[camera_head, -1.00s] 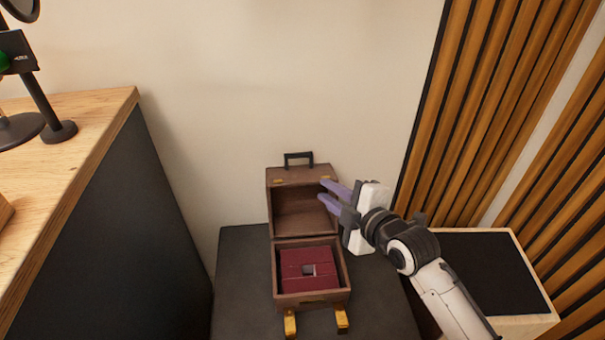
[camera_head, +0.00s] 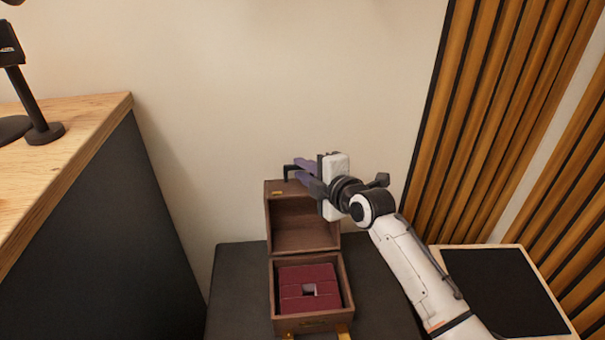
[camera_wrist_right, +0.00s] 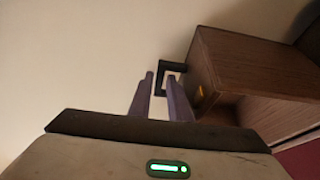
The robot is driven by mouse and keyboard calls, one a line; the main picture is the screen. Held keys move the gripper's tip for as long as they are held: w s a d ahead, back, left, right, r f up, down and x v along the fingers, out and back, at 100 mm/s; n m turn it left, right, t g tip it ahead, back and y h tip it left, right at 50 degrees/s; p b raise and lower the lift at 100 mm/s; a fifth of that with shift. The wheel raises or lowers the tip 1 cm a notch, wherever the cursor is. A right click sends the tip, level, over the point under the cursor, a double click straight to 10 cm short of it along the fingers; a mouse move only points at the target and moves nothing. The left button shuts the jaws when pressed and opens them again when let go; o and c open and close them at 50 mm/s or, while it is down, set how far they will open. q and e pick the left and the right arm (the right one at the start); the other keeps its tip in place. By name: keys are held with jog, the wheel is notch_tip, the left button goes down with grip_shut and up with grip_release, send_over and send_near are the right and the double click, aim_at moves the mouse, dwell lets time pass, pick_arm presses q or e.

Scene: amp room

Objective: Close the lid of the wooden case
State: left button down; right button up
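The wooden case (camera_head: 312,324) stands open on a dark surface. Its brown lid (camera_head: 300,225) is raised upright at the back, with a black handle (camera_head: 290,170) on its top. A dark red lining block with a small square hole fills the base. My right gripper (camera_head: 300,171) is at the lid's upper right, its purple fingers pointing left beside the handle. In the right wrist view the fingers (camera_wrist_right: 160,77) are a little apart, with the handle (camera_wrist_right: 164,70) at their tips. Whether they touch it, I cannot tell. My left gripper is out of view.
A wooden-topped counter (camera_head: 70,125) with a dark side stands at the left, bearing a black stand (camera_head: 35,105). The wall is close behind the case. A black-topped light wooden box (camera_head: 500,290) and slatted panels (camera_head: 510,110) are at the right.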

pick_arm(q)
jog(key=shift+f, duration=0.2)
pick_arm(e)
jog(key=shift+w+a, duration=0.2)
jog(key=shift+w, duration=0.05)
grip_shut()
jog(key=shift+s, duration=0.1)
